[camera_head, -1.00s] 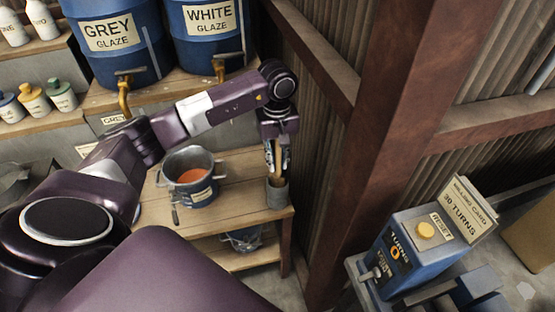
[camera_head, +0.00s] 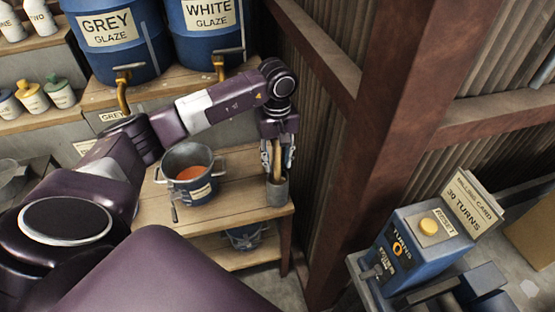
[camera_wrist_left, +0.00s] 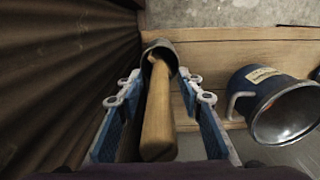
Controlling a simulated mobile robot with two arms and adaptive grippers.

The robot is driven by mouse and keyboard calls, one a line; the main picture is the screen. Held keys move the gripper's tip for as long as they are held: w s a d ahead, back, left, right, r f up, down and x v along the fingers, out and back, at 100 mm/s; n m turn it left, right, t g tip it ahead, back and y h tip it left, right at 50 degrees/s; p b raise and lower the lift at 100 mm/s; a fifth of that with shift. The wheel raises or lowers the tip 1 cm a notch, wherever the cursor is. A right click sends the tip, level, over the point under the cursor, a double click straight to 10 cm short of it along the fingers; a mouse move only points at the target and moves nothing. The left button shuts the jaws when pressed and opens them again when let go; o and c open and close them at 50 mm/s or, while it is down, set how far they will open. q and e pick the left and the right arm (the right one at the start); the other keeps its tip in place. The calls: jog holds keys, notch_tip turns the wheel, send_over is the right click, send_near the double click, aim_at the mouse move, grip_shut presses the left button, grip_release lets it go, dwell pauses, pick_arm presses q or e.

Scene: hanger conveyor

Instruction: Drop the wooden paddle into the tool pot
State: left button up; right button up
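The wooden paddle (camera_head: 277,158) stands with its lower end inside the grey tool pot (camera_head: 277,193), at the right front corner of the wooden bench. In the left wrist view the paddle (camera_wrist_left: 158,115) runs from the mouth of the tool pot (camera_wrist_left: 161,46) up between my fingers. My left gripper (camera_head: 280,155) is open just above the pot, with one finger on each side of the paddle and gaps between. The paddle's lower end is hidden in the pot. My right gripper is not in view.
A grey-blue bucket of orange glaze (camera_head: 190,173) stands on the bench left of the pot. A corrugated wall (camera_head: 318,150) is close on the right. Blue glaze barrels (camera_head: 112,40) stand behind. A turns counter (camera_head: 410,245) is at the lower right.

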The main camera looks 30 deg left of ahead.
aim_at(278, 152)
pick_arm(q)
jog(key=shift+r+p, duration=0.45)
jog(key=shift+p, duration=0.05)
jog(key=shift+r+p, duration=0.45)
jog(key=shift+w+r+b, duration=0.15)
jog(key=shift+r+b, duration=0.55)
jog(key=shift+b, duration=0.1)
notch_tip(278, 152, up, 9)
jog(key=shift+f+b, duration=0.2)
jog(key=shift+b, duration=0.85)
jog(key=shift+r, duration=0.7)
jog(key=shift+s, duration=0.2)
